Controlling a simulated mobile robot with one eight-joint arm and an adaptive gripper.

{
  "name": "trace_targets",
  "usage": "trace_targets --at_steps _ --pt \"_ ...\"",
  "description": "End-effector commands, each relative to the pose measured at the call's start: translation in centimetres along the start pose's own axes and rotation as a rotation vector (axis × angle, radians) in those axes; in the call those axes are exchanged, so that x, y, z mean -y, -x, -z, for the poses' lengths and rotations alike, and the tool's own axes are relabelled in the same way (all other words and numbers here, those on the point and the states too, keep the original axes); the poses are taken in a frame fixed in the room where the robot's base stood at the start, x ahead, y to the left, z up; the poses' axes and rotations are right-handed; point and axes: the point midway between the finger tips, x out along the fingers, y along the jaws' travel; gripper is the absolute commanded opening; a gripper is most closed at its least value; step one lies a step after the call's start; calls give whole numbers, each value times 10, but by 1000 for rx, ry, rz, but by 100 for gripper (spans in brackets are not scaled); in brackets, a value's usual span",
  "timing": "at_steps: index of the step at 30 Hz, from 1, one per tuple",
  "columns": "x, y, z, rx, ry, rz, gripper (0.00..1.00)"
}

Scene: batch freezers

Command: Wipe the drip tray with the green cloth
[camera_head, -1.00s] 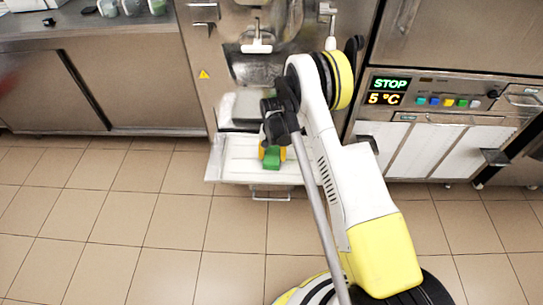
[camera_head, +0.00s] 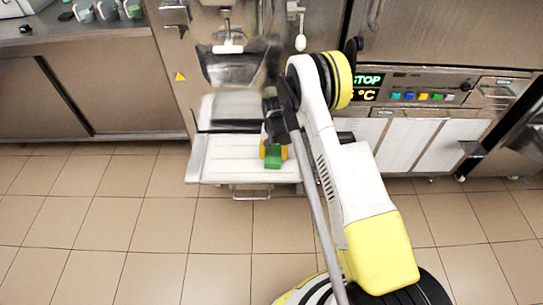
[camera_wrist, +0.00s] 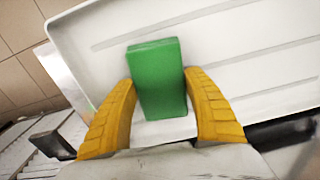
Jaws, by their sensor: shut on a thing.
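The green cloth (camera_wrist: 160,80) is a folded block between the yellow fingers of my gripper (camera_wrist: 160,110) in the wrist view. My gripper is shut on it. In the head view the cloth (camera_head: 273,162) shows below my gripper (camera_head: 273,151), over the drip tray. The white drip tray (camera_head: 222,170) juts out at the front of the freezer, below its spout. In the wrist view the tray (camera_wrist: 95,65) has long grooves and lies behind the cloth. I cannot tell whether the cloth touches the tray.
The batch freezer (camera_head: 190,95) stands behind the tray. A machine with a temperature display (camera_head: 366,88) is to the right. A steel counter (camera_head: 70,40) with several cups is at the left. The tiled floor (camera_head: 120,225) in front is clear.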

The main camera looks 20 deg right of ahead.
Motion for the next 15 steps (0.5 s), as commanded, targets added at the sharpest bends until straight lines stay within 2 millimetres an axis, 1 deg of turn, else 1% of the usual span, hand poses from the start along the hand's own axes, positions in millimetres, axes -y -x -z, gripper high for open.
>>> trace_targets --at_steps 4,6,8,15 --pt "-5 0 2 0 1 -1 26" --pt "-4 9 3 0 1 0 26" --pt "-5 25 3 0 2 0 26" --pt "-5 46 6 0 3 0 26"
